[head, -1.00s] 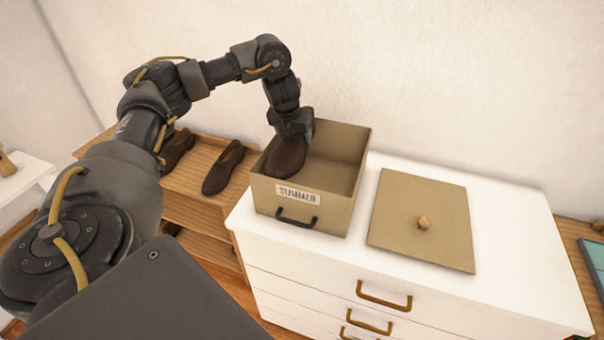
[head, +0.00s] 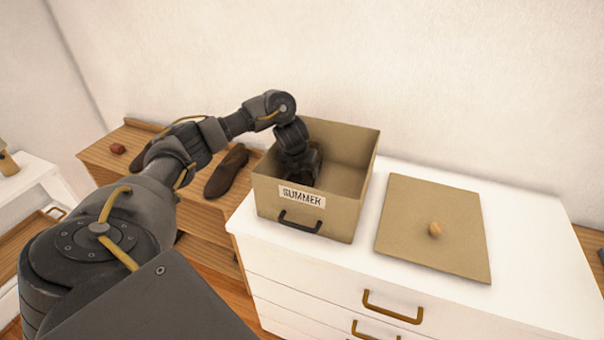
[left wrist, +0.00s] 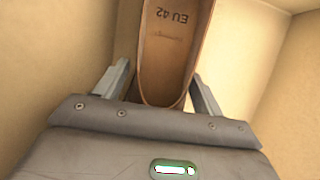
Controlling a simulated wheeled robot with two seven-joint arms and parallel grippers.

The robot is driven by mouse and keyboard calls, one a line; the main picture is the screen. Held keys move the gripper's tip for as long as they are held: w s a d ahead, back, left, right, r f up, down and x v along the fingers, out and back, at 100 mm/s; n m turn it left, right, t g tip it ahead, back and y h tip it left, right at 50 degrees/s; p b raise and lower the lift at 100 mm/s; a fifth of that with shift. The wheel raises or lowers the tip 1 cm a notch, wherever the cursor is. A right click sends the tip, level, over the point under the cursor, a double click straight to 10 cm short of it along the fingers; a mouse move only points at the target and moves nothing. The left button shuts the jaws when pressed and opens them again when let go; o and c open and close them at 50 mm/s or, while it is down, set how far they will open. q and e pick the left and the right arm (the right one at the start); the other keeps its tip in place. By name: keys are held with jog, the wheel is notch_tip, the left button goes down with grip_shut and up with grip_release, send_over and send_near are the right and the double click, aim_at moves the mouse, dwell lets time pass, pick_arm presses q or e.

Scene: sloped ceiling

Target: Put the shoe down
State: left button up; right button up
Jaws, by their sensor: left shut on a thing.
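A brown shoe (left wrist: 172,50) marked EU 42 shows in the left wrist view, with its heel end between the fingers of my left gripper (left wrist: 160,92). The gripper is shut on the shoe. In the head view my left gripper (head: 302,170) is down inside the tan box (head: 345,205) labelled SUMMER, near its left side. The shoe is mostly hidden there behind the gripper and the box's front wall. Whether its sole touches the box floor I cannot tell. My right gripper is not in view.
The box stands open on a white chest of drawers (head: 520,225). Its flat lid (head: 415,215) with a round knob lies to the right. Another brown shoe (head: 227,170) sits on the wooden shelf (head: 120,150) at the left. A wall rises behind.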

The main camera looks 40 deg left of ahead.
pick_arm(q)
jog(key=o, duration=1.3)
jog(key=shift+r, duration=0.1)
jog(key=p+v, duration=0.4)
jog(key=v, duration=0.6)
jog(key=shift+r, duration=0.15)
jog(key=shift+p+v, duration=0.45)
jog(key=shift+v, duration=0.35)
